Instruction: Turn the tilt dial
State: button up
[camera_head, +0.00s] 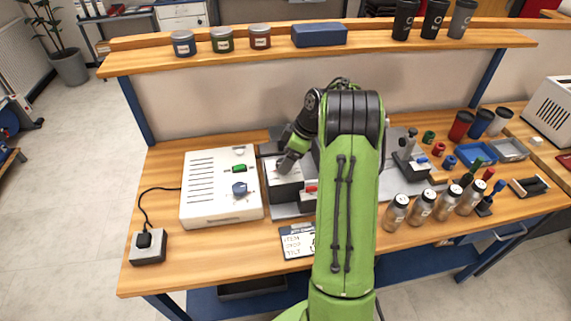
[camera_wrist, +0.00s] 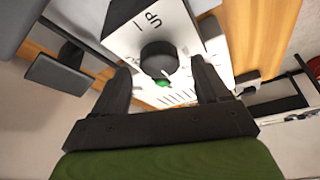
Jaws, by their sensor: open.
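A dark round dial (camera_wrist: 157,60) sits on a white face printed "UP" in the wrist view. This face belongs to a small box with a pale top and dark front (camera_head: 284,190) beside the white control unit. My gripper (camera_head: 284,164) is low over this box in the head view and hides the dial there. In the wrist view my gripper (camera_wrist: 161,66) is open, with one finger on each side of the dial. Gaps show between fingers and dial; I cannot tell whether the fingertips reach down to its depth.
The white control unit (camera_head: 215,203), with a blue knob (camera_head: 240,189) and green switch (camera_head: 239,168), stands left of the box. A red-marked part (camera_head: 311,188) is close on the right. A printed card (camera_head: 297,242) lies in front. Bottles (camera_head: 421,206) stand further right.

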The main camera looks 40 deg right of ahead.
jog(key=shift+x, duration=0.9)
jog(key=shift+r, duration=0.1)
jog(key=c, duration=1)
